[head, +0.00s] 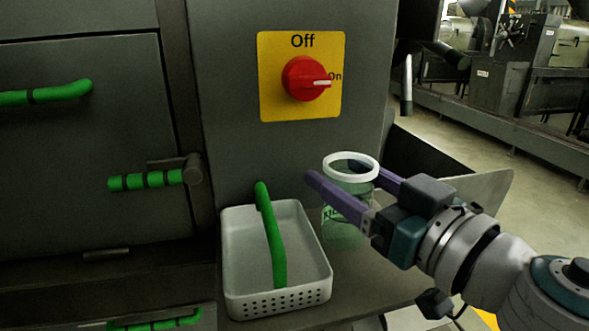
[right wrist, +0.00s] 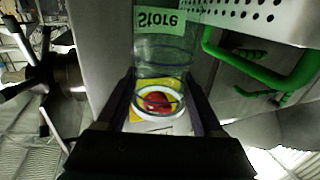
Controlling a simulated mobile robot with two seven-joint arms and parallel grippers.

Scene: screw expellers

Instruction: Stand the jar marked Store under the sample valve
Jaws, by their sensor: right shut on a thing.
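The clear jar (head: 345,232) with a white rim and pale green label is upright beside the white basket. In the right wrist view its label reads Store (right wrist: 158,19), upside down. My right gripper (head: 334,172) is shut on the jar, one purple finger on each side below the rim. I cannot tell whether the jar's base touches the ledge. A short pale downward pipe (head: 407,85) shows beyond the cabinet's right edge; I cannot tell whether it is the sample valve. My left gripper is not in view.
The white basket (head: 232,262) stands left of the jar, a green handle (head: 270,235) rising across it. A red knob (head: 305,79) on a yellow plate points to On. Green-gripped handles (head: 145,181) stick out at left. Floor and other machines lie beyond at right.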

